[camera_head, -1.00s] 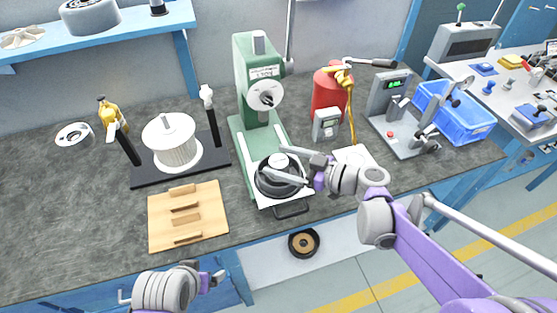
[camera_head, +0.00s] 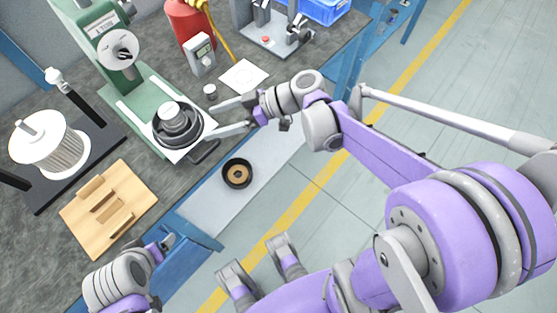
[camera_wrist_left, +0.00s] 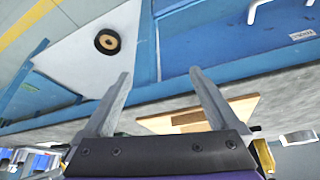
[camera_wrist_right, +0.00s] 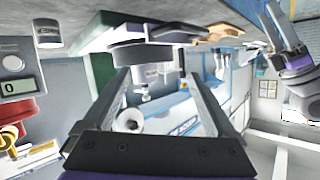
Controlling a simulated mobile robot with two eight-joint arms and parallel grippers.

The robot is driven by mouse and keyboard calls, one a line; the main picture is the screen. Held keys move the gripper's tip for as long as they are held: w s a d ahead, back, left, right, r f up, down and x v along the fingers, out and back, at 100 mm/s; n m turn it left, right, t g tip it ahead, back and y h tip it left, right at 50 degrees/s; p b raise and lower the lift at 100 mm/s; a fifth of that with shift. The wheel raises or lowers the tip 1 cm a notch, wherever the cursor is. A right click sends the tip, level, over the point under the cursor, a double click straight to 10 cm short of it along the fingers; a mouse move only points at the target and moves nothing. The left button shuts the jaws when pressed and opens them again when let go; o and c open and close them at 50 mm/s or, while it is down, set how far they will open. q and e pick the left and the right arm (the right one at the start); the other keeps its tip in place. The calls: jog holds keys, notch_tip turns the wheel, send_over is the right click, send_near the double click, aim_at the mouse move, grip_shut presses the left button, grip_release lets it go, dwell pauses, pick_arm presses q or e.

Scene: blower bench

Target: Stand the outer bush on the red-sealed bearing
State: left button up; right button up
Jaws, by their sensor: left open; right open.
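A short grey metal cylinder (camera_head: 171,110), which looks like the outer bush, stands upright on a dark round stack (camera_head: 179,128) on the green press's base. I see no red seal, so I cannot tell which layer is the red-sealed bearing. In the right wrist view, which is upside down, the cylinder (camera_wrist_right: 152,76) is beyond the fingers. My right gripper (camera_head: 209,121) is open and empty just right of the stack, its fingers pointing at it. My left gripper (camera_head: 168,246) is open and empty at the bench's front edge; its fingers show in the left wrist view (camera_wrist_left: 160,92).
A small metal cylinder (camera_head: 210,90) and a white sheet (camera_head: 244,77) lie behind my right gripper. The green press (camera_head: 122,70) rises over the stack. A wooden rack (camera_head: 92,225) and a spool stand (camera_head: 45,205) are left. A black ring (camera_head: 237,174) sits on the lower shelf.

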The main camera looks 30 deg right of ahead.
jog(key=s+f+m+g+h, duration=0.2)
jog(key=s+f+m+h, duration=0.4)
jog(key=s, duration=0.4)
jog(key=s+d+f+m+h, duration=0.4)
jog(key=s+d+h, duration=0.2)
jog(key=d, duration=0.2)
jog(key=shift+d+t, duration=0.35)
jog(key=shift+t, duration=0.05)
